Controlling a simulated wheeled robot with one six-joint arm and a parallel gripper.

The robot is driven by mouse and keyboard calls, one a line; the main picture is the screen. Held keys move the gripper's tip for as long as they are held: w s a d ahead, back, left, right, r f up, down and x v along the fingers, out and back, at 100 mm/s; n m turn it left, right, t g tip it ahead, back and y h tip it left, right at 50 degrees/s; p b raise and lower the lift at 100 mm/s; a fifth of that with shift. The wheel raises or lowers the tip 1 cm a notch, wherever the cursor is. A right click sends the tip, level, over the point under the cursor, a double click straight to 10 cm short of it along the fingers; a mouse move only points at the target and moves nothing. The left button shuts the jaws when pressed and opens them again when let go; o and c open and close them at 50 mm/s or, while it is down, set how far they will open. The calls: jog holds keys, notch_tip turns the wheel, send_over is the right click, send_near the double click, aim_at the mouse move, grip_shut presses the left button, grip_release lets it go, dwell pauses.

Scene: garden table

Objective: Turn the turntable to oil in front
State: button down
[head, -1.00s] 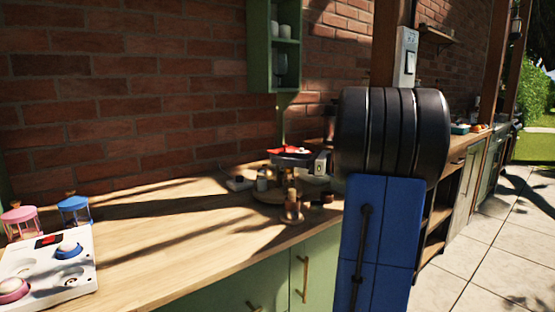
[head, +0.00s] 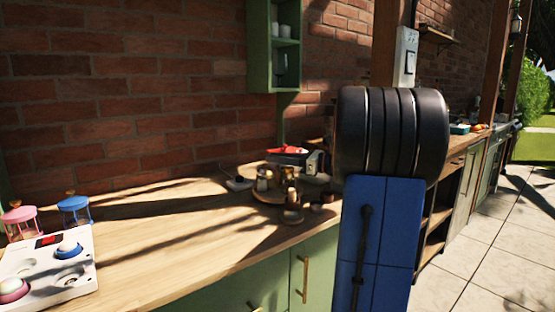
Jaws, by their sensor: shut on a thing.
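The round wooden turntable (head: 266,196) stands on the counter at the middle right, with several small jars and bottles close together on it. A tall brown-topped piece (head: 289,180) and a pale jar (head: 262,183) show among them. I cannot tell which one is the oil. My gripper (head: 291,160), a small dark, red and grey shape, is at the back right of the turntable. It is shut at the turntable. Its fingertips and exact hold are hidden by the items and the shade.
My large black and blue arm covers the right middle. A white board (head: 40,268) with pink and blue knobs, a pink lantern (head: 19,219) and a blue lantern (head: 74,208) stand at the left. The counter (head: 165,235) between is clear. A green shelf (head: 262,50) hangs above.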

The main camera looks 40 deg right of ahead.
jog(key=shift+m+t+h, duration=0.6)
jog(key=shift+m+h, duration=0.3)
jog(key=shift+h, duration=0.3)
jog(key=c, duration=1.5)
grip_release()
jog(key=v, duration=1.7)
jog(key=shift+s+d, duration=0.1)
jog(key=shift+s, duration=0.1)
